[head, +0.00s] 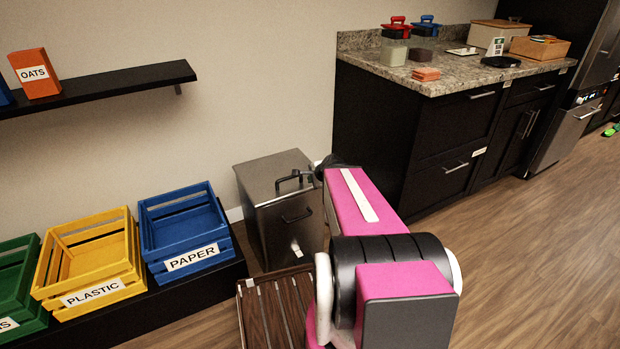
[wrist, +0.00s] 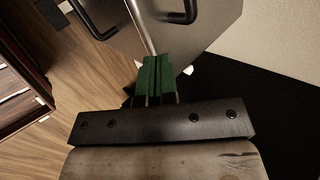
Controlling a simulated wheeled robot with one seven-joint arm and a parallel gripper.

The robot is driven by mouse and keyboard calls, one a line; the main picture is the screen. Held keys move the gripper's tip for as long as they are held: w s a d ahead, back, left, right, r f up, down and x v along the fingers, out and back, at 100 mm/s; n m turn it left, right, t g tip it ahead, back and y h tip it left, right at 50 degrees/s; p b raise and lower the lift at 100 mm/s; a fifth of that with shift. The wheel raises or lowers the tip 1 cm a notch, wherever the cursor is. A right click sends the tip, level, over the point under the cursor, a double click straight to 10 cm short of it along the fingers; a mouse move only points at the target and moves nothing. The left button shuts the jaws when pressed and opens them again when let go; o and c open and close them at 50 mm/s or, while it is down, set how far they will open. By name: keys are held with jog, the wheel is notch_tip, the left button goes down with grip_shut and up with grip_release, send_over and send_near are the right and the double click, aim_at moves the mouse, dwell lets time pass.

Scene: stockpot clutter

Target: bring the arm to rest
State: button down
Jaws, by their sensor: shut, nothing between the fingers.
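My gripper (wrist: 156,75) shows in the wrist view with its two green fingers together, shut and empty. The fingers point toward a grey metal bin (wrist: 218,12) with black handles; I cannot tell the exact gap between them. In the head view my pink and black arm (head: 375,205) reaches forward from the lower right, its far end beside the same metal bin (head: 270,200). The fingers cannot be made out in the head view.
A slatted wooden rack (head: 275,310) stands on the floor before the bin. Blue (head: 190,235), yellow (head: 90,265) and green (head: 20,290) crates sit on a low black bench at left. A granite-topped counter (head: 440,85) stands behind right. Floor at right (head: 540,250) is clear.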

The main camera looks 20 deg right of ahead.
jog(key=s+a+f+n+g+h, duration=0.2)
jog(key=s+a+n+g, duration=0.6)
jog(key=n, duration=0.8)
jog(key=s+a+f, duration=0.1)
jog(key=s, duration=0.2)
jog(key=shift+a+f+n+h, duration=0.15)
jog(key=shift+a+n+h, duration=0.15)
jog(key=shift+a+n, duration=0.1)
